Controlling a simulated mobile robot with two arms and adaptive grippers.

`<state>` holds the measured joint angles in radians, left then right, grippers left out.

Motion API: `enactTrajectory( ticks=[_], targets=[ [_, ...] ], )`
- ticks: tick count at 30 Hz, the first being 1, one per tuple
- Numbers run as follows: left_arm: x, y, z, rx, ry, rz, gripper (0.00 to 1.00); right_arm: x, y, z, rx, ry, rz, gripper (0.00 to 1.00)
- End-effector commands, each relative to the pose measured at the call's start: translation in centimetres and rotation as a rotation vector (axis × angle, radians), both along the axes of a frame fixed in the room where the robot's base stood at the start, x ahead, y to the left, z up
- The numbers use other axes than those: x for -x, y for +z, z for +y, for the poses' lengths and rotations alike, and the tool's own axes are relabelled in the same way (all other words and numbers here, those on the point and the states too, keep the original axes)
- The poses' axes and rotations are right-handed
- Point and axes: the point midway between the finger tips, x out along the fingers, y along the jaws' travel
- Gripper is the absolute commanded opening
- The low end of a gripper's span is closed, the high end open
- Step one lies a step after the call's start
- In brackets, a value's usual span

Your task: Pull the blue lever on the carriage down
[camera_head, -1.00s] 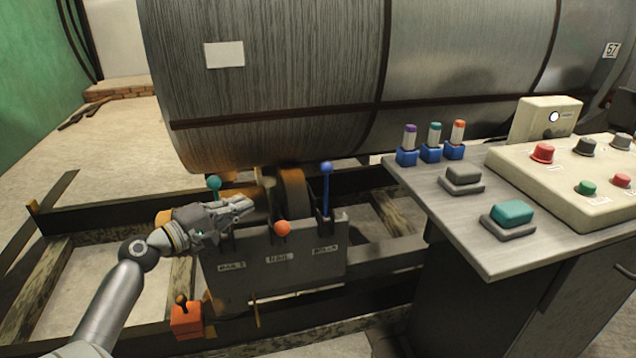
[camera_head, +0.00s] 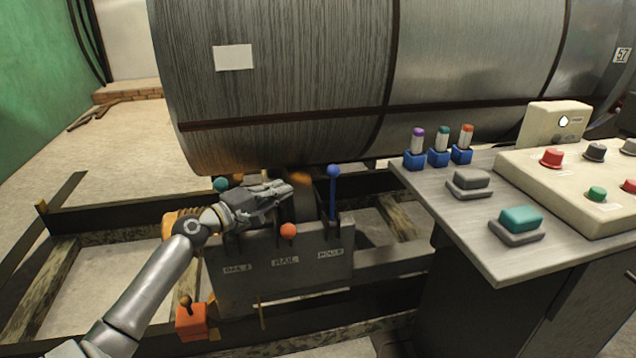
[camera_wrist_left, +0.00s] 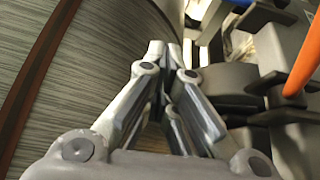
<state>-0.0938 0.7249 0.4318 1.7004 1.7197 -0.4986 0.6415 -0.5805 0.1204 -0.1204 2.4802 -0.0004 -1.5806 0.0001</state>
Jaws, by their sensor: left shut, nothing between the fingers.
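The blue lever (camera_head: 333,190) stands upright with a round blue knob at the right end of the grey carriage (camera_head: 300,262). My left gripper (camera_head: 288,188) is shut and empty. It is above the carriage, to the left of the blue lever and apart from it. An orange-knobbed lever (camera_head: 288,231) points forward at the middle of the carriage. A teal knob (camera_head: 221,184) shows behind my left arm, its shaft hidden. My right gripper is not in view.
A large metal cylinder (camera_head: 290,80) hangs close above and behind the carriage. A console table (camera_head: 425,195) with buttons and small coloured switches stands to the right. An orange box with a small lever (camera_head: 191,322) sits low at the front left.

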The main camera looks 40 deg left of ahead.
Motion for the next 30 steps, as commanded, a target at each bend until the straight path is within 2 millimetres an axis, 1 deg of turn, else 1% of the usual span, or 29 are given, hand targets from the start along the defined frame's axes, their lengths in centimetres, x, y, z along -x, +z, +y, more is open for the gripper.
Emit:
enactTrajectory(
  ticks=[1,3,12,22,24,28,29,30],
  targets=[
    [-0.9,0.1,-0.1,0.001,0.0,-0.004,0.0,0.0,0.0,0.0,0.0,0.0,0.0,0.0],
    [-2.1,0.1,-0.3,0.0,0.001,-0.003,0.0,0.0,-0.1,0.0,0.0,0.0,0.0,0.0],
    [-6.6,0.1,-1.1,0.002,0.002,-0.003,0.0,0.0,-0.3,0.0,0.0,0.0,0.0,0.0],
    [-10.5,0.0,-1.8,0.002,0.001,-0.002,0.0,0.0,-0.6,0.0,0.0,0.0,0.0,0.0],
    [-10.7,0.2,-2.2,-0.001,0.0,0.001,0.0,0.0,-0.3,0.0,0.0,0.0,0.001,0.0],
    [-9.6,0.2,-3.9,-0.002,-0.002,0.003,0.0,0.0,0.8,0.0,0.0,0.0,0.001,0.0],
    [-9.6,0.1,-3.9,-0.001,0.001,0.002,0.0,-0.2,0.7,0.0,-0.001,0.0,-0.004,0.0],
    [-9.5,0.1,-4.1,-0.002,0.001,0.002,0.0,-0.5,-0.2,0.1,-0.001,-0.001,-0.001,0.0]
  ],
)
